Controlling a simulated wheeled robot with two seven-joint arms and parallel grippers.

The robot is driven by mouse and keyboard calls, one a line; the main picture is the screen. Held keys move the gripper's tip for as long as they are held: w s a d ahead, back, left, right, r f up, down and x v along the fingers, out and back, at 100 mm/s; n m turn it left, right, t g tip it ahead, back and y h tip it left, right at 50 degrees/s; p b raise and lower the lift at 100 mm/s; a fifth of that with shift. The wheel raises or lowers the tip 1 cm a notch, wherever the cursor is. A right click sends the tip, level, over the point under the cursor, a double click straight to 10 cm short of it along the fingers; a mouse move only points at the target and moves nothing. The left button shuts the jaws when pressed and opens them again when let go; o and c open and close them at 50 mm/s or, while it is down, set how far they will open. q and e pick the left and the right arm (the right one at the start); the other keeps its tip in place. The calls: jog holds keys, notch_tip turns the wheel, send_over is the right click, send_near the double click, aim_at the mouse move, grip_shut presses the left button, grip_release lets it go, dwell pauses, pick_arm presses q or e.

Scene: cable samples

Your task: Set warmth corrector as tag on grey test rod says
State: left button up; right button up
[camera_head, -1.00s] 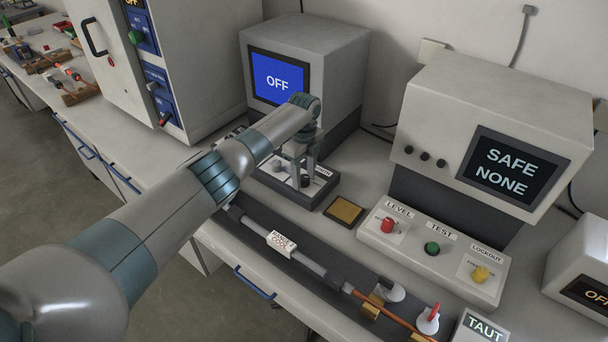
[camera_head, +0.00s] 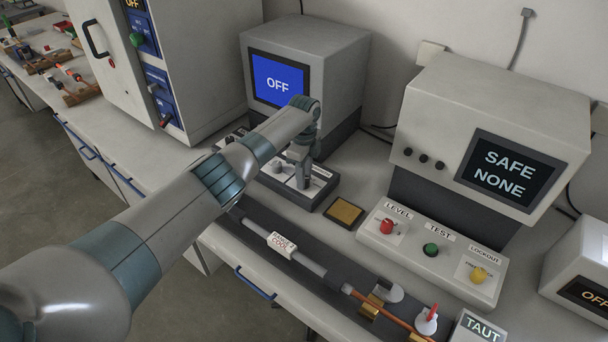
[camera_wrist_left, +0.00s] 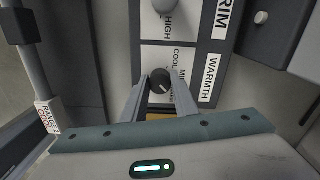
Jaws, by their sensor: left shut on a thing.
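The grey test rod (camera_head: 313,265) lies along a dark strip at the bench front. Its white tag (camera_head: 282,245) shows "RANGE" and "COOL"; it also shows at the left of the left wrist view (camera_wrist_left: 47,115). The warmth corrector is a black knob (camera_wrist_left: 160,79) on a panel labelled WARMTH, with COOL and other partly hidden words beside it. My left gripper (camera_head: 301,184) points down at this panel (camera_head: 318,190). In the left wrist view its fingers (camera_wrist_left: 160,88) are shut on the knob's sides. The knob has a white pointer mark. My right gripper is not in view.
A grey round knob (camera_wrist_left: 165,5) marked HIGH sits beside the warmth knob. A box with a blue OFF screen (camera_head: 278,80) stands behind. To the right are a yellow-brown pad (camera_head: 344,212), a LEVEL/TEST/LOCKOUT panel (camera_head: 410,258) and a SAFE NONE display (camera_head: 508,170).

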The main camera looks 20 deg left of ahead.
pick_arm(q)
jog(key=n+p, duration=0.1)
jog(key=n, duration=0.1)
jog(key=shift+r+n, duration=0.1)
jog(key=shift+n, duration=0.3)
jog(key=n+p, duration=0.1)
jog(key=n, duration=0.2)
jog(key=shift+n+p, duration=0.3)
jog(key=n+p, duration=0.1)
jog(key=n, duration=0.1)
jog(key=shift+d+n, duration=0.1)
jog(key=shift+n, duration=0.3)
jog(key=n+p, duration=0.1)
jog(key=n, duration=0.2)
jog(key=shift+n, duration=0.3)
jog(key=n+p, duration=0.1)
jog(key=n, duration=0.3)
jog(key=shift+n+p, duration=0.4)
jog(key=shift+n, duration=1.8)
